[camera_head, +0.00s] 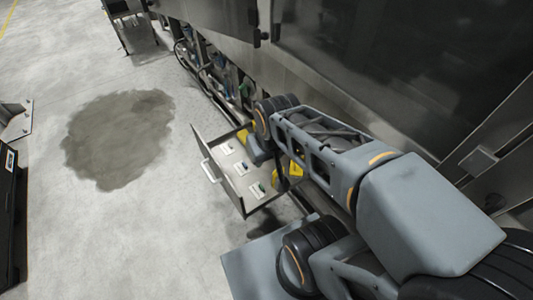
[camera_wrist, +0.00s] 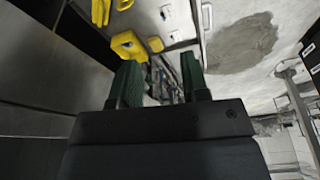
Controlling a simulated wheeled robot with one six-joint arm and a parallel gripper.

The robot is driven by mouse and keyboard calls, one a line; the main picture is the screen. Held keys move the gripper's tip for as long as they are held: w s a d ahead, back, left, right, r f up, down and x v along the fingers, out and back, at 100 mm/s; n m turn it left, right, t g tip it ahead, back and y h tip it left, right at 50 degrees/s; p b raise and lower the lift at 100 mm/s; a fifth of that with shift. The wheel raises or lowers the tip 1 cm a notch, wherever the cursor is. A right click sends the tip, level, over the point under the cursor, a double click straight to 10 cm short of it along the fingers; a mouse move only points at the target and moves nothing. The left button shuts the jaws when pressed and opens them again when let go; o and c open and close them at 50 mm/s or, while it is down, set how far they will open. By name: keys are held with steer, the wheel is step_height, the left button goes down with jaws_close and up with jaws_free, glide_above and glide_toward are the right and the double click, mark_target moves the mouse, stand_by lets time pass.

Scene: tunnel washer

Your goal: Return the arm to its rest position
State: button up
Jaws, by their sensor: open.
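My gripper (camera_wrist: 158,78) shows in the wrist view as two dark green fingers, spread apart with nothing held between them. In the head view my grey arm reaches up from the lower right over an open metal drawer (camera_head: 226,173), and it hides the fingers there. The drawer has a bar handle on its left side and several small labelled items inside. Yellow parts show by the drawer in the head view (camera_head: 295,170). In the wrist view, yellow parts (camera_wrist: 127,44) lie beyond the fingers, apart from them as far as I can tell.
The large metal machine (camera_head: 350,60) with dark panels stands along the right side, close to my arm. Pipes and hoses (camera_head: 205,72) run along its lower edge. A dark wet patch (camera_head: 120,138) marks the floor at left. A black cabinet (camera_head: 8,215) stands at the left edge. The floor between is clear.

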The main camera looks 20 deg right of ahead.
step_height(320, 180, up, 8)
steer(key=p, duration=0.6)
steer(key=shift+t+p, duration=0.3)
steer(key=shift+p, duration=0.05)
steer(key=shift+s+f, duration=0.1)
